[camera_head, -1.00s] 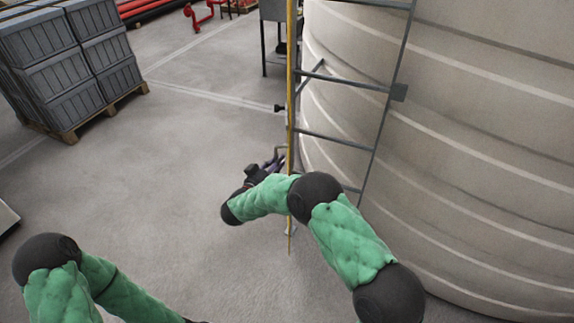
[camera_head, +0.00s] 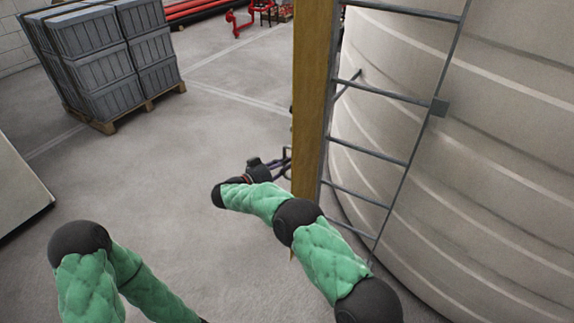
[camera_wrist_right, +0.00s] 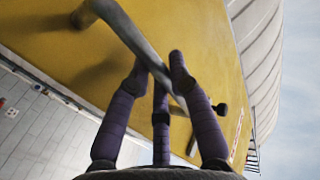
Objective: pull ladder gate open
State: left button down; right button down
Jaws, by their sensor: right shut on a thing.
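The yellow ladder gate (camera_head: 310,100) is a tall flat panel at the left side of the grey ladder (camera_head: 385,148). It shows at a slant in the head view, a band wider than edge-on. In the right wrist view its yellow face (camera_wrist_right: 205,35) fills much of the picture, with a grey bar handle (camera_wrist_right: 128,35) across it. My right gripper (camera_wrist_right: 160,72) is shut on this handle. In the head view the right gripper (camera_head: 276,167) is at the gate's left side, small and partly hidden. My left gripper is out of view; only the left arm shows.
A large ribbed beige tank (camera_head: 480,160) stands behind the ladder at right. Grey crates (camera_head: 115,55) sit on a wooden pallet (camera_head: 140,110) at the back left. A pale slab-like object (camera_head: 20,185) is at the left edge. The floor between is clear.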

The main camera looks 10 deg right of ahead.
dwell(0.3)
jog(key=c, duration=1.1)
grip_release()
jog(key=v, duration=1.2)
jog(key=shift+a+f, duration=0.1)
